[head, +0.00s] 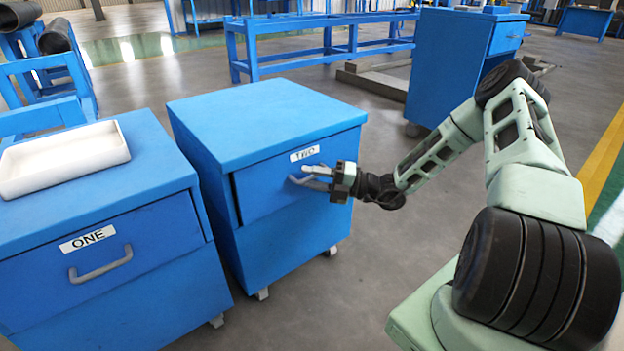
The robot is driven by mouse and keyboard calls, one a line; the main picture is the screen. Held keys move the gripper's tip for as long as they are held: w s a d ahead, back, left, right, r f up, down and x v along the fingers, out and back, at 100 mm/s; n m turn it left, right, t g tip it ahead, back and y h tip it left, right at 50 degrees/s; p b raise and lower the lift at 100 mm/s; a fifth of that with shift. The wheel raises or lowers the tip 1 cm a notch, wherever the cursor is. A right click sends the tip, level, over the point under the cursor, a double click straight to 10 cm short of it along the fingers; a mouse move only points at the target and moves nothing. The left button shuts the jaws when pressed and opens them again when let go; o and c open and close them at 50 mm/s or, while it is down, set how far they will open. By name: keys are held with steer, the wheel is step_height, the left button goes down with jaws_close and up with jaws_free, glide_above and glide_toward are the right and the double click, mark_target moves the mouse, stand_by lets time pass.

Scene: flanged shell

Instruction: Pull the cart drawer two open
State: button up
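The blue cart labelled TWO (262,118) stands in the middle of the head view. Its drawer (265,190) carries a white label reading TWO and looks shut or nearly so; I cannot tell exactly. My gripper (303,178) reaches in from the right, in front of the drawer just below the label. Its pale fingers are at the place of the drawer's handle. The handle is hidden or cannot be told apart from the fingers. Whether the fingers are apart or closed on the handle cannot be made out.
The blue cart ONE (150,275) stands close at the left, with a grey drawer handle (100,265) and a white tray (62,158) on top. Another blue cart (450,75) stands behind, right of centre. Grey floor in front of cart TWO is clear.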

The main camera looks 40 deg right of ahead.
jaws_close()
steer(key=shift+s, duration=0.1)
steer(key=s+d+p, duration=0.1)
steer(key=s+p, duration=1.1)
steer(key=s, duration=1.5)
steer(key=shift+p, duration=0.4)
jaws_free()
